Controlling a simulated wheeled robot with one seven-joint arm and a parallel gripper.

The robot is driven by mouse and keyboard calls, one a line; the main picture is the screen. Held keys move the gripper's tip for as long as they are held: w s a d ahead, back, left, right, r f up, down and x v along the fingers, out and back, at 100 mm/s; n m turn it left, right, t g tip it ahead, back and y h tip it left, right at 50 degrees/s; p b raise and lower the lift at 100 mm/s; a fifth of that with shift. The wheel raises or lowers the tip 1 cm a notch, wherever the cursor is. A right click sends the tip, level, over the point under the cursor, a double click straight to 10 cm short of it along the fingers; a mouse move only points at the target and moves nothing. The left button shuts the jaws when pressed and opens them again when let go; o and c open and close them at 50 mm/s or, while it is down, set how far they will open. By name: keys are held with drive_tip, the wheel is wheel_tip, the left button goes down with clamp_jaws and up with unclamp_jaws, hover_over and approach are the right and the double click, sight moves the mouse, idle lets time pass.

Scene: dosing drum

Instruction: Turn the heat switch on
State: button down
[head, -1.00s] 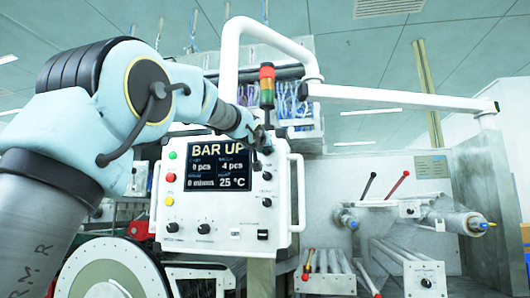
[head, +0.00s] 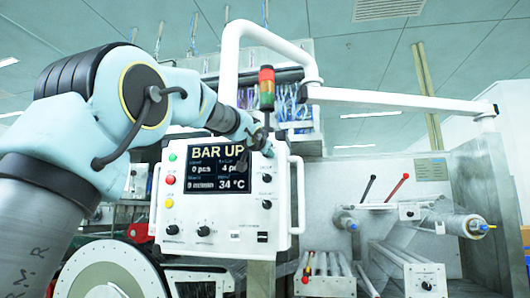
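A white control panel (head: 225,240) stands in front of me with a dark screen (head: 215,186) reading "BAR UP" and 34 °C. Black rotary knobs sit on its right side (head: 267,178) and along its lower left (head: 203,230). Their labels are too small to read, so I cannot tell which is the heat switch. My gripper (head: 262,143) is at the panel's upper right, in front of the screen's top right corner, and hides part of the panel there. Its fingers are small and dark, and I cannot tell whether they are open or touching a knob.
Green, red and yellow buttons (head: 170,180) line the panel's left side. A signal tower (head: 267,90) rises behind my gripper. A white handle (head: 297,195) runs down the panel's right side. Rollers and red and black levers (head: 398,187) stand farther right.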

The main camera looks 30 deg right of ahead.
idle(0.3)
drive_tip(key=c, duration=0.5)
unclamp_jaws()
drive_tip(key=shift+b+v, duration=2.8)
drive_tip(key=shift+v, duration=2.6)
